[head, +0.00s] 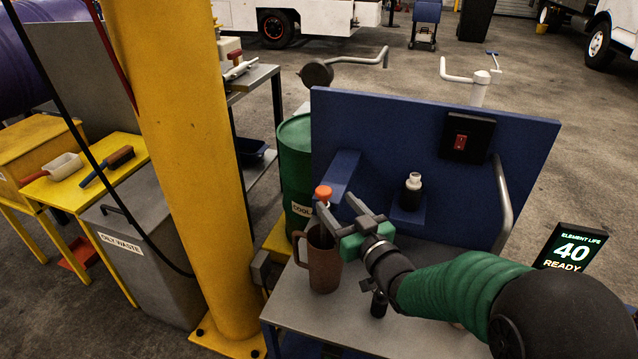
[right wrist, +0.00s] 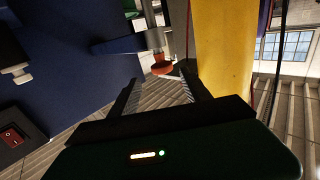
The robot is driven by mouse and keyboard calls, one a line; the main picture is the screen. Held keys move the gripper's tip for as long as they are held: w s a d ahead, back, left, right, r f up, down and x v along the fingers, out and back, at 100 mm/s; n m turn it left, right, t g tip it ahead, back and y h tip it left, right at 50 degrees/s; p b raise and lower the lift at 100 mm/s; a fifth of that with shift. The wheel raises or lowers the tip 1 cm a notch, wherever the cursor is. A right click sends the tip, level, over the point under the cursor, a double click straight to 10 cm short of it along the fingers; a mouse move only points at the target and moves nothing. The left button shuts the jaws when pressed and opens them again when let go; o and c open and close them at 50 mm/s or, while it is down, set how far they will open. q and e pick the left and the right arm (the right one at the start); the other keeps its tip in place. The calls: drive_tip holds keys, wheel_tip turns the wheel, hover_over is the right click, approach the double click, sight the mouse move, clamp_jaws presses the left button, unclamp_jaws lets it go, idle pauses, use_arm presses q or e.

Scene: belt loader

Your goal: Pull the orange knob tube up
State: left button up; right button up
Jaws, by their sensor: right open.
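The fingers partly hide what lies below the knob. My left gripper is not in view.
A brown mug (head: 323,263) stands on the grey table (head: 350,325) under my right gripper. A blue panel (head: 400,125) rises behind, with a white-capped bottle (head: 412,190) and a red switch (head: 460,142). A yellow pillar (head: 190,150) and green drum (head: 295,160) stand left.

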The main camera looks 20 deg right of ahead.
sight(320, 187)
drive_tip(key=w, duration=0.3)
drive_tip(key=w+a+b, duration=0.1)
drive_tip(key=w, duration=0.2)
drive_tip(key=w+a, duration=0.1)
drive_tip(key=w, duration=0.1)
drive_tip(key=shift+w+a+f+b, duration=0.1)
drive_tip(key=shift+w+a+b, duration=0.1)
drive_tip(key=shift+w+b, duration=0.15)
drive_tip(key=shift+w+d, duration=0.1)
drive_tip(key=shift+w, duration=0.25)
drive_tip(key=shift+c, duration=0.4)
clamp_jaws()
